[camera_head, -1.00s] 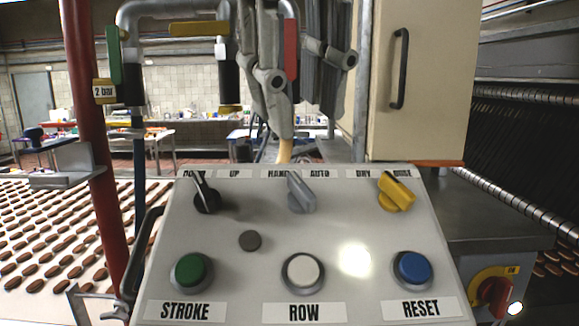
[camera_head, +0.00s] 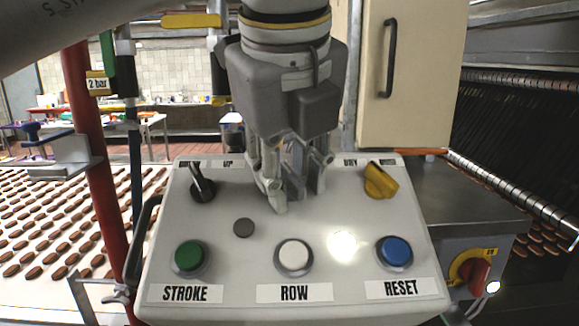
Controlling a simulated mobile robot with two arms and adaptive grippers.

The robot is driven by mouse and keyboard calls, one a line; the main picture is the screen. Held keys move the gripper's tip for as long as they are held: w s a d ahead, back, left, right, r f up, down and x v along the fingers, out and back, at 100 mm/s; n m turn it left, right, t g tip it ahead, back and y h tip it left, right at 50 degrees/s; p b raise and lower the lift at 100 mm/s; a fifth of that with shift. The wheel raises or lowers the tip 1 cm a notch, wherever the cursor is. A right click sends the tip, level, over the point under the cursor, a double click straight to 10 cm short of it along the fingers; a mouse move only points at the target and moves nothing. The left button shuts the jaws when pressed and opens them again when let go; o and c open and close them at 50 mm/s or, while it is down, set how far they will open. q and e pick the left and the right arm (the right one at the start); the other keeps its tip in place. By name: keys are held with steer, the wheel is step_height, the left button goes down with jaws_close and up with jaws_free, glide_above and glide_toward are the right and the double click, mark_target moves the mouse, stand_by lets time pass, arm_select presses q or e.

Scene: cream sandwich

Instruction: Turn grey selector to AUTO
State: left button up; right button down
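The sloped light-grey control panel (camera_head: 215,275) fills the lower middle of the head view. My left gripper (camera_head: 291,198) points down at the panel's top middle, where the grey selector sits. Its fingers hide the selector and its HAND and AUTO labels, so I cannot see which way the selector points. I cannot tell whether the fingers are closed on it or stand around it. My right gripper is not in view.
A black selector (camera_head: 203,188) and a yellow selector (camera_head: 380,181) flank the gripper. Below are green (camera_head: 189,255), white (camera_head: 294,253) and blue (camera_head: 395,250) buttons. A red pipe (camera_head: 100,180) stands left; a cream cabinet (camera_head: 430,80) stands behind right.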

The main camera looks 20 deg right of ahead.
arm_select(q)
steer(key=shift+c, duration=1.3)
jaws_close()
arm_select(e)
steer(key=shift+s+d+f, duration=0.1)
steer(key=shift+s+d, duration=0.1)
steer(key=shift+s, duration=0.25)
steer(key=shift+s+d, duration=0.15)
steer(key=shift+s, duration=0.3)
